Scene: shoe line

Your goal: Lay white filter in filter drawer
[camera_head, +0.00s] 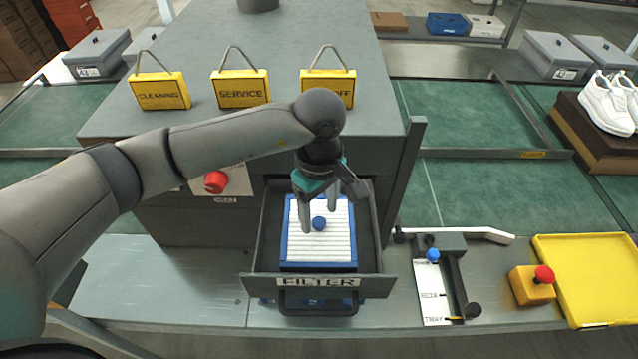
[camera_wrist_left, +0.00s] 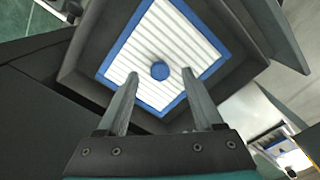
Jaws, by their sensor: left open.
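The white filter (camera_head: 290,242) has white pleats, a blue frame and a round blue knob (camera_head: 319,223) in its middle. It lies inside the open grey filter drawer (camera_head: 262,262), whose front carries a FILTER label and a dark handle. My left gripper (camera_head: 320,228) is over the filter, pointing down, with its fingers apart on either side of the knob. In the left wrist view the filter (camera_wrist_left: 190,40) lies between the drawer walls, and the knob (camera_wrist_left: 160,70) shows beyond the open fingertips (camera_wrist_left: 163,75). I cannot tell whether the fingers touch it. My right gripper is not in view.
A red button (camera_head: 215,182) sits on the machine left of the drawer. Yellow CLEANING, SERVICE and OFF signs (camera_head: 240,89) stand on the machine top. Right of the drawer are a lever panel (camera_head: 433,290), a yellow box with a red button (camera_head: 532,286) and a yellow tray (camera_head: 590,275).

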